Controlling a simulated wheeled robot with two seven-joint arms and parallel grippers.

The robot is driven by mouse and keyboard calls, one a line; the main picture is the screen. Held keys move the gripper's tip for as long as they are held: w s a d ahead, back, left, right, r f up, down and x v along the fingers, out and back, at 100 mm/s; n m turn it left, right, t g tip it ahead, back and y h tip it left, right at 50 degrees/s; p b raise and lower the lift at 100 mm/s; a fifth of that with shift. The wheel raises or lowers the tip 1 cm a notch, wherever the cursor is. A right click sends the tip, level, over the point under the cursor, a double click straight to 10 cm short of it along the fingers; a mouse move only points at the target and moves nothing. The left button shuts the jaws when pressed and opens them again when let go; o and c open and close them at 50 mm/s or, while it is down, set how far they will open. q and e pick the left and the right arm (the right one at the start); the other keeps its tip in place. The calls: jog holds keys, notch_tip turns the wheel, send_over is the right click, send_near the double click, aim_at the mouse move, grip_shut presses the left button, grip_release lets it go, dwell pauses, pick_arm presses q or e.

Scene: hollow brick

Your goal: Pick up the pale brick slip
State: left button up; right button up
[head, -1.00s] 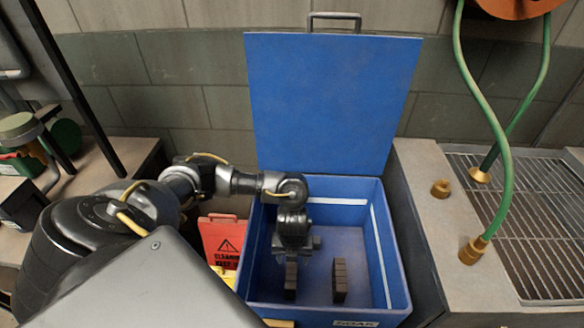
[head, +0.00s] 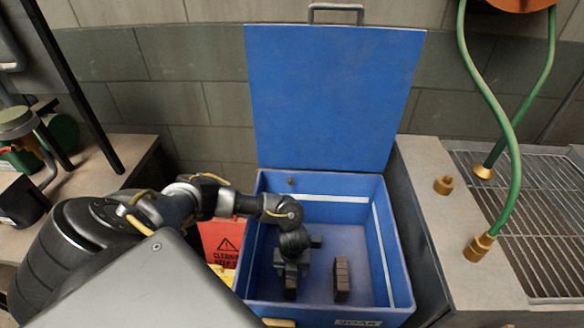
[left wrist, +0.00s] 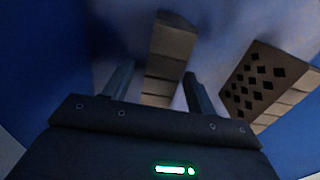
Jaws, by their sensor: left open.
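Two narrow segmented blocks stand in the blue bin. The left block (head: 291,288) shows in the left wrist view as a grey-brown segmented strip (left wrist: 170,45) with no holes on the side I see. The right block (head: 342,279) shows dark diamond-shaped holes on one face in the left wrist view (left wrist: 262,85). Both look dark in the head view; I cannot tell which is the pale brick slip by colour. My left gripper (head: 290,268) is open over the left block, its fingers (left wrist: 159,72) on either side of it. Contact cannot be told. My right gripper is out of view.
The blue bin (head: 389,245) has high walls close around my left gripper, with its lid (head: 335,95) standing open behind. A red warning sign (head: 226,240) stands left of it. At the right are a counter with a grate (head: 515,215) and a green hose (head: 512,150).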

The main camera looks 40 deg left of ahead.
pick_arm(q)
jog(key=shift+f, duration=0.3)
jog(key=shift+c, duration=0.5)
